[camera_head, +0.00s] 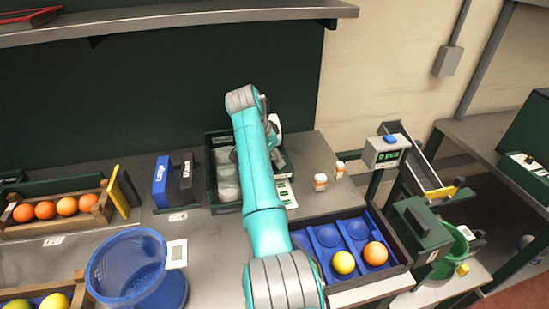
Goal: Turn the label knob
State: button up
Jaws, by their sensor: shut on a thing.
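My teal arm reaches up the middle of the head view and bends over at the back. A small dark part of my gripper (272,135) shows at the arm's right edge, beside a white part. The rest of it is hidden behind the arm. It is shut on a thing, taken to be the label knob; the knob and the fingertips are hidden. A pale panel with green marks (286,193) shows just right of the arm, beside a dark crate (212,178) holding grey packs.
A blue compartment tray (305,245) holds a yellow and an orange fruit. Two small orange-and-white bottles (320,182) stand behind it. A blue basket (125,268), a blue device (160,182) and wooden fruit crates (60,225) are left. A green-screen scale (384,152) is right.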

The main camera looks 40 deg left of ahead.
jog(key=shift+a+m+h, duration=0.1)
jog(key=shift+m+h, duration=0.2)
jog(key=shift+m, duration=0.5)
jog(key=o, duration=1.1)
jog(key=shift+o, duration=0.2)
jog(key=shift+r, duration=0.1)
jog(key=v, duration=1.1)
jog(key=shift+r, duration=0.4)
jog(key=shift+a, duration=0.1)
